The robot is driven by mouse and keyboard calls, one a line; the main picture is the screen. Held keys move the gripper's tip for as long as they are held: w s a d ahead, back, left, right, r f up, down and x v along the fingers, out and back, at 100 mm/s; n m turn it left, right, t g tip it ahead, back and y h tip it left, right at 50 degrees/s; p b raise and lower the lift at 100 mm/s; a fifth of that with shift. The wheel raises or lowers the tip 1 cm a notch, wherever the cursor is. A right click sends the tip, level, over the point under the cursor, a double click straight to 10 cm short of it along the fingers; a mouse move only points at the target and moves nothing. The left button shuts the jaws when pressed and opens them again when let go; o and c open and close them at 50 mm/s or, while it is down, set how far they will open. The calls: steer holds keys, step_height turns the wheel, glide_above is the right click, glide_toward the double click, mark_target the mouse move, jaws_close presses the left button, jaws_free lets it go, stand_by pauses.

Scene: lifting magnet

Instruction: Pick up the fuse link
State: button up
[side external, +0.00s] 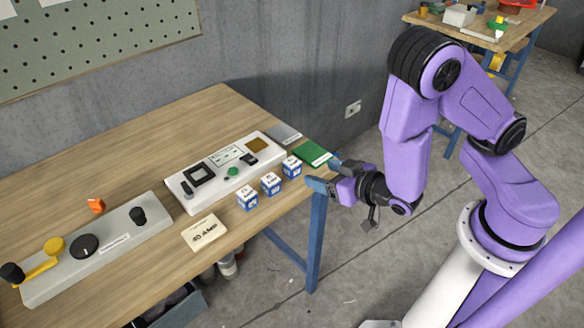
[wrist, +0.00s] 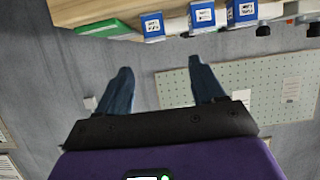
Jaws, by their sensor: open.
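Three small blue-and-white labelled blocks stand in a row in front of the grey panel: a left one (side external: 247,198), a middle one (side external: 271,184) and a right one (side external: 292,166). Their small print is unreadable, so I cannot tell which is the fuse link. A cream card reading "40 Amp" (side external: 204,232) lies to their left. My gripper (side external: 326,175) is at the table's right edge, right of the blocks and apart from them. In the wrist view my gripper (wrist: 160,70) is open and empty, with the blocks (wrist: 202,15) beyond its fingertips.
A grey panel (side external: 180,192) with switches stands behind the blocks. A green plate (side external: 314,152) lies near the right edge, close to my gripper. A long grey box (side external: 120,252) with knobs and a yellow lever, and an orange piece (side external: 96,206), are at left.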

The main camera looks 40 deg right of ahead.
mark_target(297, 167)
steer(key=x, duration=0.8)
steer(key=shift+f, duration=0.1)
steer(key=w, duration=0.1)
steer(key=w+f, duration=0.2)
steer(key=shift+w+d+f, duration=0.2)
steer(key=shift+w+d, duration=0.15)
steer(key=shift+w+f, duration=0.2)
steer(key=shift+w, duration=0.3)
steer(key=c, duration=1.1)
